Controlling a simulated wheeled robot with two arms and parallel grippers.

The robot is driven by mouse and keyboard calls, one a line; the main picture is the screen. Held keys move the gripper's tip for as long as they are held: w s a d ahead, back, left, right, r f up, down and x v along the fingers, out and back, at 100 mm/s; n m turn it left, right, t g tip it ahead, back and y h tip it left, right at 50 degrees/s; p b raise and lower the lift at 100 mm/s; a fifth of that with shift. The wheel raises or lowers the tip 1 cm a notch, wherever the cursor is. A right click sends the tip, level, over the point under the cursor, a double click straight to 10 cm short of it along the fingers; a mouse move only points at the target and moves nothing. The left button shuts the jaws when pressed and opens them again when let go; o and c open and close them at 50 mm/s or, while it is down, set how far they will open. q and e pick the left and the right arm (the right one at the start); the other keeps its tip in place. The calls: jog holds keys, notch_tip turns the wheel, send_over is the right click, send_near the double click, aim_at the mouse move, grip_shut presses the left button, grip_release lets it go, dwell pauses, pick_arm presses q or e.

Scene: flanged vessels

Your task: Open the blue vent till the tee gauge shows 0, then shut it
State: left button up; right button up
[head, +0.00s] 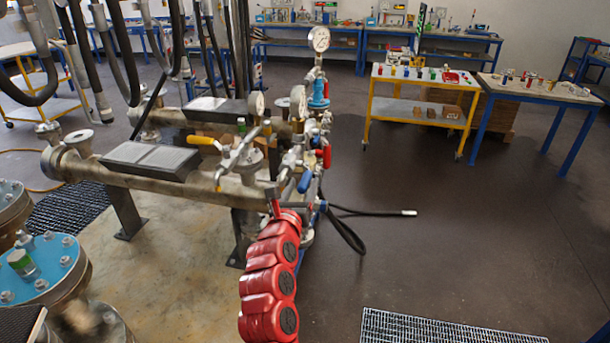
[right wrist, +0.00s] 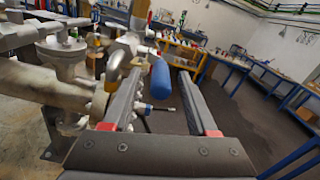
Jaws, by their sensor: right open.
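A blue lever handle (head: 305,181) sits on the valve cluster at the end of the pipe. In the right wrist view this blue handle (right wrist: 160,78) shows large, between the two fingers. My right gripper (right wrist: 162,88) is open, its fingers apart on either side of the handle; I cannot tell whether either touches it. A tall round gauge (head: 319,38) stands above a blue fitting. Two lower gauges, one on the left (head: 256,104) and one on the right (head: 298,101), sit nearer the pipes. Their needles are too small to read. My left gripper is not in view.
A yellow lever (head: 203,140) and a red handle (head: 327,157) are close by on the pipework. Blue-topped flanged vessels (head: 40,268) stand at lower left. The floor to the right is mostly clear.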

aim_at(306, 180)
jog(key=shift+x, duration=1.15)
jog(key=shift+w+d, duration=0.2)
jog(key=shift+w, duration=0.15)
grip_shut()
